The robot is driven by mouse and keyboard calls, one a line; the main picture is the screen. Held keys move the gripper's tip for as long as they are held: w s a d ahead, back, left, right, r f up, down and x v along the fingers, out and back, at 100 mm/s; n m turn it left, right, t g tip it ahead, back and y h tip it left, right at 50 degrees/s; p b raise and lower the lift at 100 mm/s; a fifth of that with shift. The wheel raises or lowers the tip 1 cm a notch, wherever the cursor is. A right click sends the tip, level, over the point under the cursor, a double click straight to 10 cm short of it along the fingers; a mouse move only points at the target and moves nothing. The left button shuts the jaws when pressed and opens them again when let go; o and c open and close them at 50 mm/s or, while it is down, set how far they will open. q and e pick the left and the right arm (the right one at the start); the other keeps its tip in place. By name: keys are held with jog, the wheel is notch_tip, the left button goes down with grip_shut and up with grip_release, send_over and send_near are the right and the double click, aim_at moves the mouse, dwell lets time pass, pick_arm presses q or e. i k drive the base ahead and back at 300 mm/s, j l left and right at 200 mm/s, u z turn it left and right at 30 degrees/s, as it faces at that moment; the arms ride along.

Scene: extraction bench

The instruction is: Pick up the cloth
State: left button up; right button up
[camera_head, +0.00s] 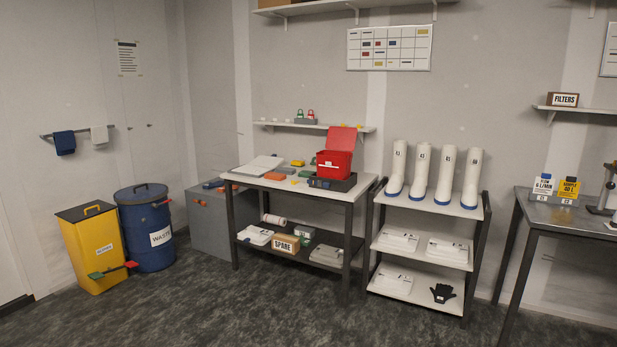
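Two cloths hang side by side on a wall rail (77,133) at the left: a dark blue cloth (64,143) and a white cloth (99,135). I cannot tell which of them the task means. Both are far off, above the bins. Neither of my grippers is in view.
A yellow bin (92,252) and a blue waste drum (148,232) stand on the floor below the rail. A grey chest (207,222), a workbench (297,189) and a boot rack (430,203) line the back wall. A table (580,222) stands right. The dark carpet in front is clear.

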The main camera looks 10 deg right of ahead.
aim_at(303, 174)
jog(key=i+j+u, duration=0.1)
jog(key=i+u, duration=0.15)
jog(key=i, duration=1)
jog(key=i+z, duration=0.2)
jog(key=i, duration=1.95)
jog(key=i+j+z, duration=0.25)
jog(key=i+j, duration=1.1)
jog(key=i, duration=0.1)
